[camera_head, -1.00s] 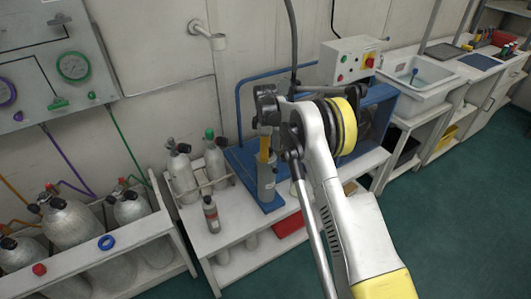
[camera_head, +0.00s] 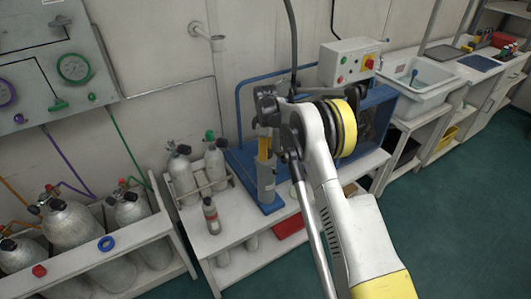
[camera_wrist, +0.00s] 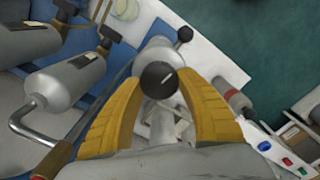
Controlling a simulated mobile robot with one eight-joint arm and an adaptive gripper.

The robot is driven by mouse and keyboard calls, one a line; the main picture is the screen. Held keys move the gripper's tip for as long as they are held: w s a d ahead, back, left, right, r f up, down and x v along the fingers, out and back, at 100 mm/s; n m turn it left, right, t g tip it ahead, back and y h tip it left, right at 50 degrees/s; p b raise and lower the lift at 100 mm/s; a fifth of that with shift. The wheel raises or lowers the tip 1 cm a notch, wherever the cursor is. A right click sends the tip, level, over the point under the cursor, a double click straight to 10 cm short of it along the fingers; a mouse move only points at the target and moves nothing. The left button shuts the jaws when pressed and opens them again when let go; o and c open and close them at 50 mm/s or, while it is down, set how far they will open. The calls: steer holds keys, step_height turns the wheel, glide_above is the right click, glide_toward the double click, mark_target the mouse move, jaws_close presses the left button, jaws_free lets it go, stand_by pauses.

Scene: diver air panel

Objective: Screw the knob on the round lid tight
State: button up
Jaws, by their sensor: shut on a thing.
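My gripper (camera_head: 264,148) is over the top of an upright grey cylinder (camera_head: 267,182) on the blue base, partly hidden behind my arm in the head view. In the wrist view, the two yellow fingers of my gripper (camera_wrist: 162,108) stand on either side of a black round knob (camera_wrist: 160,78) and are shut on it. The knob sits over a grey round lid (camera_wrist: 152,55), largely hidden by the knob and fingers. I cannot tell whether the knob sits flush on the lid.
A small bottle (camera_head: 211,216) stands left of the cylinder on the white bench (camera_head: 222,235). Grey tanks (camera_head: 182,175) stand behind it. A blue open-fronted box (camera_head: 378,118) and control box (camera_head: 350,62) are to the right. Green floor (camera_head: 430,215) is free in front.

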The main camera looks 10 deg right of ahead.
steer(key=m, duration=0.9)
steer(key=shift+d, duration=0.15)
steer(key=m, duration=0.3)
steer(key=shift+m, duration=0.3)
steer(key=m, duration=0.4)
steer(key=shift+d+m, duration=0.1)
steer(key=shift+m, duration=0.2)
steer(key=m, duration=0.4)
steer(key=shift+d+m, duration=0.1)
steer(key=shift+m, duration=0.2)
steer(key=m, duration=0.8)
steer(key=shift+s, duration=0.1)
steer(key=shift+m, duration=1.9)
steer(key=shift+s, duration=0.1)
